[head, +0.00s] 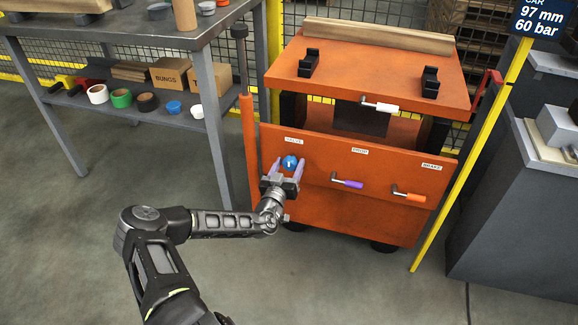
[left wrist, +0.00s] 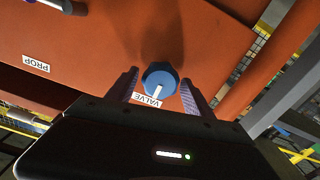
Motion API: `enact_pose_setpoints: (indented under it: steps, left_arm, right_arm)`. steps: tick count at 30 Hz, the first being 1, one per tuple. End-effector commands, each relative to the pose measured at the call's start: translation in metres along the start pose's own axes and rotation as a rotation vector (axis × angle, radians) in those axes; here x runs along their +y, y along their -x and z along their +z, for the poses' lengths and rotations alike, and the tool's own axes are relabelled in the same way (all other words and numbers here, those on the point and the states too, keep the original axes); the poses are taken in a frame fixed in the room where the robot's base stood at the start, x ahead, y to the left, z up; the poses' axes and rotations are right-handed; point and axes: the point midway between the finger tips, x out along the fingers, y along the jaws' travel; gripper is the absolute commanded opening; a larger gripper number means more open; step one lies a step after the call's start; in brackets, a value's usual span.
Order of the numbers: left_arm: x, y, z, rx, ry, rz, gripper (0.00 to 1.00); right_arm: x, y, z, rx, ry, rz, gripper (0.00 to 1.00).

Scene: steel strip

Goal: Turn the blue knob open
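The blue knob (head: 290,162) sits on the orange front panel of the cart, below a label that reads VALVE. It has a white pointer line on its face. My left gripper (head: 287,166) is in front of the knob with its two purple fingers apart, one on each side. In the left wrist view the knob (left wrist: 159,79) lies between the fingertips (left wrist: 159,84), with a visible gap on both sides. I cannot tell how deep the fingers reach past the knob. My right gripper does not show in either view.
On the same panel (head: 318,163) are a purple-handled lever (head: 347,183) marked PROP and an orange-handled lever (head: 409,195) marked BRAKE. A white handle (head: 380,106) is above. A grey workbench (head: 213,70) stands at left, a yellow post (head: 470,150) at right.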

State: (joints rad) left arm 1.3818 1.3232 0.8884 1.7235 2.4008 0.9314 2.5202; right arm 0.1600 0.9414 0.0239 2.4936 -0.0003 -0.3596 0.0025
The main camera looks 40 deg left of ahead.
Motion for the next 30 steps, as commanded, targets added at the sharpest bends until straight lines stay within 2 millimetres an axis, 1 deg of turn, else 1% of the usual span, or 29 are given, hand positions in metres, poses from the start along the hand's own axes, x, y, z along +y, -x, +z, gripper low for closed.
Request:
enact_pose_setpoints:
  steps: [1,2,19,26,30]
  left_arm:
    - [0.0000,0.0001,0.0000,0.000,0.000,0.000,0.55]
    - [0.0000,0.0001,0.0000,0.000,0.000,0.000,0.52]
    - [-0.0001,0.0003,0.0002,0.000,0.000,0.000,0.06]
    - [0.0002,0.0003,-0.0004,0.000,-0.010,0.000,0.05]
    - [0.0006,0.0002,-0.0017,0.000,-0.038,0.000,0.05]
  right_arm:
    - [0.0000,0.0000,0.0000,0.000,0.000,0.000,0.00]
    - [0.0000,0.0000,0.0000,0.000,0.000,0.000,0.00]
    - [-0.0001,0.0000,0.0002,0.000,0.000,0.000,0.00]
    - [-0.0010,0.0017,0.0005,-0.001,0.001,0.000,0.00]
    - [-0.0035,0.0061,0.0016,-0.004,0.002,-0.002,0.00]
